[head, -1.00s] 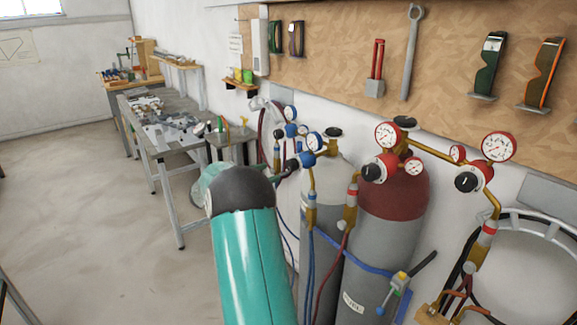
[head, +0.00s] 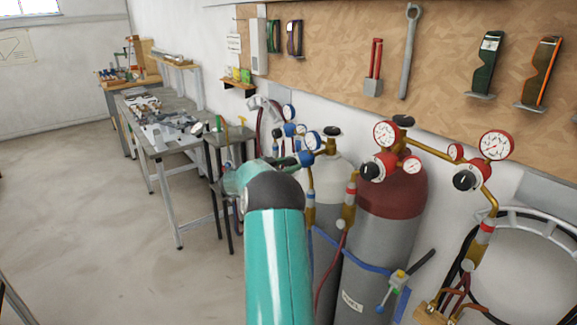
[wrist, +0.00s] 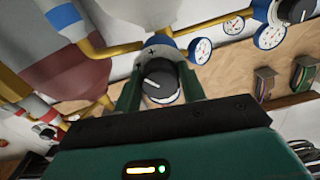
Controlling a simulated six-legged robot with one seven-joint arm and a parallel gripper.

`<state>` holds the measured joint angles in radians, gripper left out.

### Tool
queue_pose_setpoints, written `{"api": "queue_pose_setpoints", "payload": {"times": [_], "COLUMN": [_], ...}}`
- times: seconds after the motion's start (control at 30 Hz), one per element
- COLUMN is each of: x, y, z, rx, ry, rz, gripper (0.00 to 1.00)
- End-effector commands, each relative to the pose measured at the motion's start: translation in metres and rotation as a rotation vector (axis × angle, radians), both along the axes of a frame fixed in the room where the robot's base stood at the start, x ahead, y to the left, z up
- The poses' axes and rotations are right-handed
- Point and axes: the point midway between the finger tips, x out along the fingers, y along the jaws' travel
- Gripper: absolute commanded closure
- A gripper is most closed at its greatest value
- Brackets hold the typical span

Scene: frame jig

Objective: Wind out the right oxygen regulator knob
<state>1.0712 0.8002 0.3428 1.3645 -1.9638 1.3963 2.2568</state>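The right oxygen regulator, with blue-rimmed gauges (head: 313,140), stands over the pale cylinder (head: 330,178) in the head view. In the wrist view its black knob (wrist: 160,80) faces me, with a white pointer mark and a pale, blue-edged collar behind it. My gripper (wrist: 160,84) has one green finger on each side of this knob, with the tips beside the collar. I cannot tell whether both fingers press on it. In the head view my teal arm reaches up to this regulator and partly hides the fingers and knob.
A second black knob with a blue rim (wrist: 296,10) shows at the wrist view's upper right. The dark red cylinder (head: 395,192) with red-rimmed gauges (head: 386,134) stands close on the right. Workbenches (head: 165,130) stand along the left wall. The floor to the left is clear.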

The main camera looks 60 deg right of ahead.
Motion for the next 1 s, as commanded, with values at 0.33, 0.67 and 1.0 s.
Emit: {"api": "queue_pose_setpoints", "payload": {"times": [0.33, 0.67, 1.0], "x": [0.0002, 0.0018, 0.0019], "y": [0.0005, 0.0011, 0.0014], "z": [0.0001, 0.0004, 0.0008], "rx": [0.003, 0.059, 0.19], "ry": [0.008, 0.12, 0.377], "rz": [0.0, 0.002, 0.002], "gripper": [0.85, 0.85, 0.85]}}
